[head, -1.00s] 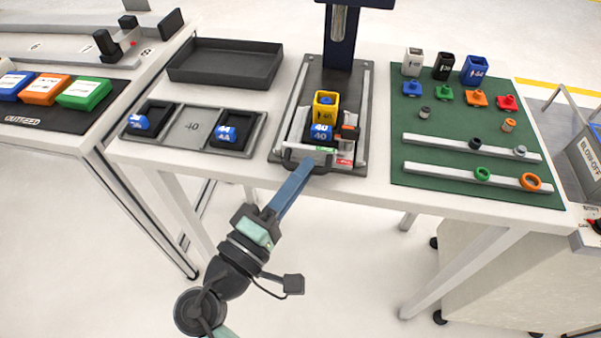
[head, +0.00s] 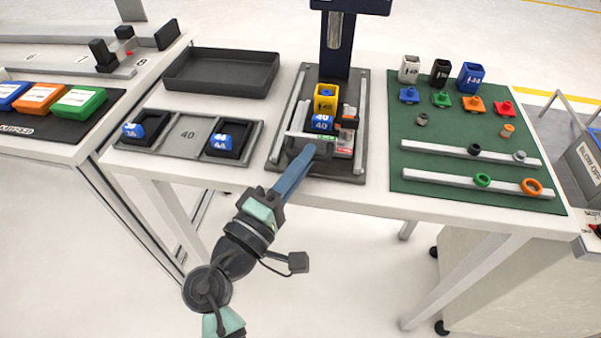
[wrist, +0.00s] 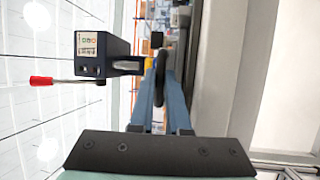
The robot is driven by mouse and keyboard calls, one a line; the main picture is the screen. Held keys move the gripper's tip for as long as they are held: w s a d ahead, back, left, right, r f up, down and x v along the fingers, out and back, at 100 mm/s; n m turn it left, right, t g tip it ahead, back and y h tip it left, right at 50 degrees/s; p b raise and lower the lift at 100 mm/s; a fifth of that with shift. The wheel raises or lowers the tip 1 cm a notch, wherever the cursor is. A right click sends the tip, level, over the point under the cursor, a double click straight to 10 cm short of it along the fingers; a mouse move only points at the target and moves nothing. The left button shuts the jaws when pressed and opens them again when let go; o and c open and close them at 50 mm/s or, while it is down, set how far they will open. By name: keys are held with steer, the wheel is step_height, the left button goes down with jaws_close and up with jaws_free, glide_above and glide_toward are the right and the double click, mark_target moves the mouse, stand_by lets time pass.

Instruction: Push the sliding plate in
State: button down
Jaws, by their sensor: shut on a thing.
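The sliding plate (head: 297,135) sits between two light rails on the dark base of a press. It carries a blue block marked 40 (head: 322,122) with a yellow hollow block (head: 326,98) standing behind it, close in front of the press column. My gripper (head: 307,152) is at the front of the plate, shut on its dark handle, and hides part of it. In the wrist view the dark handle (wrist: 159,82) shows between my two blue fingers.
The dark blue press column (head: 338,50) rises behind the plate. A grey holder (head: 188,137) with two blue blocks is at left, an empty dark tray (head: 222,74) behind it. A green mat (head: 440,175) with small parts is at right. A red-tipped lever (wrist: 42,81) shows in the wrist view.

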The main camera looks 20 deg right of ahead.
steer(key=c, duration=0.9)
jaws_free()
